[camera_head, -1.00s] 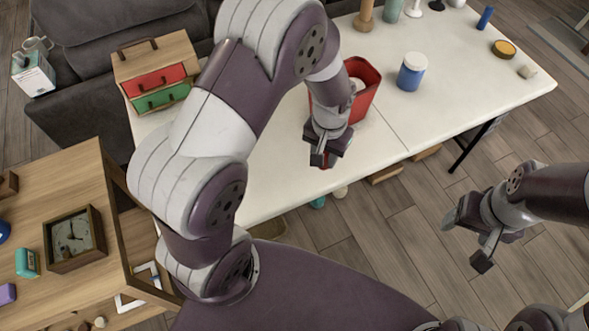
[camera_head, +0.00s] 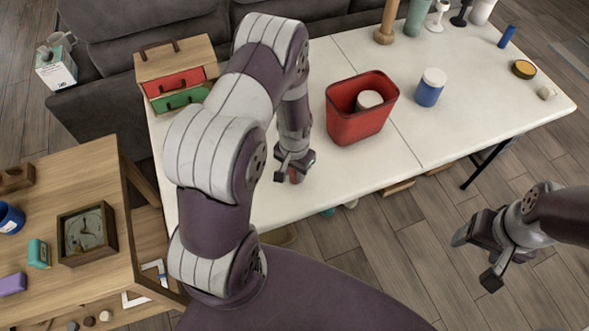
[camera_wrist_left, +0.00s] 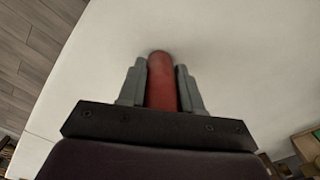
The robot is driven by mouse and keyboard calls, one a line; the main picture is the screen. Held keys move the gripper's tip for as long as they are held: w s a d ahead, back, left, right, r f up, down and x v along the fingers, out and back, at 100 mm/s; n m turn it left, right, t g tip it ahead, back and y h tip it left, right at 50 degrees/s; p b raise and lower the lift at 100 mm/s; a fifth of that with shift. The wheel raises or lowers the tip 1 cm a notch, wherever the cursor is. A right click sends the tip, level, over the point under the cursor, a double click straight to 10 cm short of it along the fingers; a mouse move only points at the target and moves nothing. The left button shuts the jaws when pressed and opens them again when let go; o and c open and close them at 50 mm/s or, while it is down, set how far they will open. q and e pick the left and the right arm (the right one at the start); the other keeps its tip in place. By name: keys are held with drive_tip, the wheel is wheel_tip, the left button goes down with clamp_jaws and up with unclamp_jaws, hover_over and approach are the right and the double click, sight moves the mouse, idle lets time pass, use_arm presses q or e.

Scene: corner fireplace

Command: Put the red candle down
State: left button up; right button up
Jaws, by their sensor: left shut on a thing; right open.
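The red candle (camera_wrist_left: 162,85) is between the two grey fingers of my left gripper (camera_wrist_left: 161,88) in the left wrist view, which is shut on it. In the head view my left gripper (camera_head: 295,168) is over the near part of the white table (camera_head: 330,185), left of the red bin. Only a small red bit of the candle (camera_head: 296,177) shows there. I cannot tell whether its base touches the table. My right gripper (camera_head: 478,258) is open and empty, over the floor to the right of the table's front edge.
The red bin (camera_head: 358,125) with a pale round thing inside stands right of my left gripper. A blue jar with a white lid (camera_head: 430,87) stands beyond it. A small drawer chest (camera_head: 176,75) is at the table's left end. The table front between is clear.

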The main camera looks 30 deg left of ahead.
use_arm(q)
drive_tip(key=shift+f, duration=0.15)
drive_tip(key=o, duration=1.1)
drive_tip(key=shift+c, duration=0.2)
drive_tip(key=r, duration=1.3)
drive_tip(key=shift+s+d+r, duration=0.25)
drive_tip(key=shift+d+r, duration=0.1)
drive_tip(key=shift+d, duration=0.05)
drive_tip(key=s+d+r+t, duration=0.1)
drive_tip(key=s+d+r, duration=0.3)
drive_tip(key=s+r, duration=0.3)
drive_tip(key=shift+s+d+n, duration=0.3)
drive_tip(key=shift+s+n, duration=0.1)
drive_tip(key=shift+s, duration=0.2)
